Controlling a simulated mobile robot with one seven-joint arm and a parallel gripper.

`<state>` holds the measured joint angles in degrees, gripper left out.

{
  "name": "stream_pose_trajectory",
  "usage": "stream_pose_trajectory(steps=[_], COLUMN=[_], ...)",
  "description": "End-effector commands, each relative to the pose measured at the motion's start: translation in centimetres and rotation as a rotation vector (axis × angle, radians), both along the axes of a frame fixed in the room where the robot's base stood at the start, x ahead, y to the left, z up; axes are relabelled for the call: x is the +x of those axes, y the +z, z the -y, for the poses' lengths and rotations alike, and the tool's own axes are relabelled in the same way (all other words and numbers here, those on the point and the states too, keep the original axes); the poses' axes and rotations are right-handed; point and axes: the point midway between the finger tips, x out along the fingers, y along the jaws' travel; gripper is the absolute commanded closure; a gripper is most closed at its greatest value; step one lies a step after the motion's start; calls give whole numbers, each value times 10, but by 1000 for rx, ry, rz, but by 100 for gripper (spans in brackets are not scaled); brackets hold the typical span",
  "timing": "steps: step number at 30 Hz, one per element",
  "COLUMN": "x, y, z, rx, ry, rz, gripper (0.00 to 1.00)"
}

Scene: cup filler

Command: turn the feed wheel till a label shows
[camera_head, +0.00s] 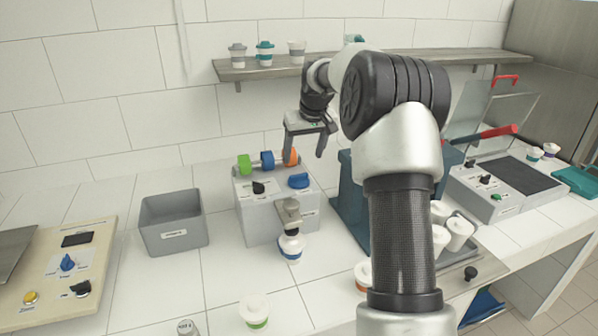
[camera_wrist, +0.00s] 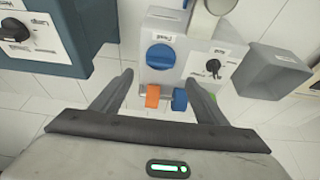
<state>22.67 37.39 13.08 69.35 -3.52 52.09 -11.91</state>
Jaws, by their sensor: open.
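A light grey machine box (camera_head: 262,222) stands mid-counter. I cannot tell for certain which is the feed wheel. My gripper (camera_head: 304,158) is open and empty at the orange end. In the wrist view, the orange wheel (camera_wrist: 152,96) and blue piece (camera_wrist: 179,100) lie between my fingers, with the blue knob (camera_wrist: 160,56) beyond the fingertips.
A white bottle (camera_head: 291,247) stands under the box's nozzle (camera_head: 290,212). A grey bin (camera_head: 174,222) is left of the box. A dark blue machine (camera_head: 350,190) stands close on the right, partly hidden by my arm. A shelf (camera_head: 380,64) with cups hangs behind.

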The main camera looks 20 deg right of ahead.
Motion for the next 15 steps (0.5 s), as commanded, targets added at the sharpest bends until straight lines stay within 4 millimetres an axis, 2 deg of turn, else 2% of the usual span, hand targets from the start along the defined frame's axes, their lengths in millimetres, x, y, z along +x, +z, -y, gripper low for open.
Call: stream_pose_trajectory(steps=[3,9,15], x=[10,25,33], y=[-26,-61,-81], z=[-1,0,0], rx=[2,1,1], ry=[1,0,0], rz=[-2,-2,0], gripper=[33,33,33])
